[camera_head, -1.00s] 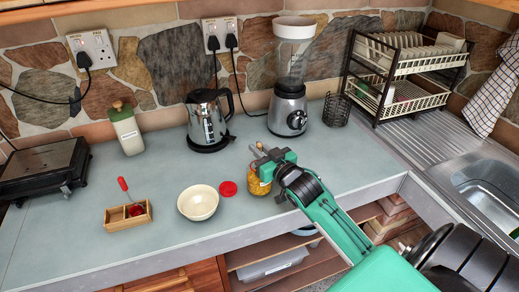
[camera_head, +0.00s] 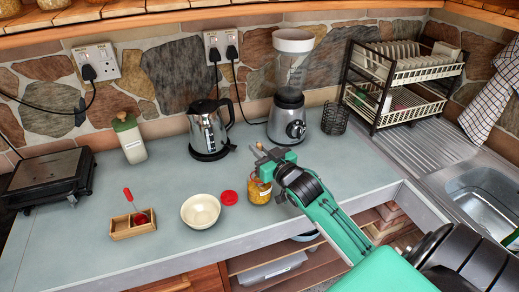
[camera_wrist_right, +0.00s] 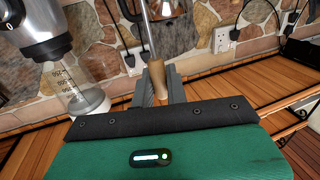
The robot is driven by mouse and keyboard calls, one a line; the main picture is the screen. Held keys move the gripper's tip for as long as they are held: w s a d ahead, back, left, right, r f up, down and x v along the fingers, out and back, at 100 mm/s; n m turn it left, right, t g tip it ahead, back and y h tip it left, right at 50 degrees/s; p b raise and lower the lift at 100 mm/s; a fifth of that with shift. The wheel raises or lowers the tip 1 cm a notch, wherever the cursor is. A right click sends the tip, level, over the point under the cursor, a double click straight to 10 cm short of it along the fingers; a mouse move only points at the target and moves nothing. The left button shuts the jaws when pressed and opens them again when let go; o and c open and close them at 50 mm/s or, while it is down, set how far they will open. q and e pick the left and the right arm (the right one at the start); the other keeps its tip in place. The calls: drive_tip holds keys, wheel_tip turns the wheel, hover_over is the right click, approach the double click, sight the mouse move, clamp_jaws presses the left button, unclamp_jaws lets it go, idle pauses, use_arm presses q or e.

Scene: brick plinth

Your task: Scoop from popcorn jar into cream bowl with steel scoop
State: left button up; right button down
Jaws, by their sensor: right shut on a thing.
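The popcorn jar (camera_head: 260,192) stands on the counter with its lid off, right of the cream bowl (camera_head: 200,211), which looks empty. My right gripper (camera_head: 268,156) is over the jar and hides part of its top. In the wrist view the right gripper (camera_wrist_right: 159,88) is shut on the wooden handle of the steel scoop (camera_wrist_right: 157,80). Its steel shaft runs away from the jaws. In the head view the handle end (camera_head: 260,147) sticks up from the jaws. The scoop's head is hidden, so I cannot tell if it is inside the jar. My left gripper is out of view.
A red lid (camera_head: 229,198) lies between bowl and jar. A wooden box (camera_head: 132,227) with a red-handled tool stands left of the bowl. Kettle (camera_head: 207,132), blender (camera_head: 287,117) and mesh cup (camera_head: 335,118) stand behind. The counter's front edge is close.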

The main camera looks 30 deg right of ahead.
drive_tip(key=shift+r+p, duration=3.6)
drive_tip(key=shift+r, duration=0.4)
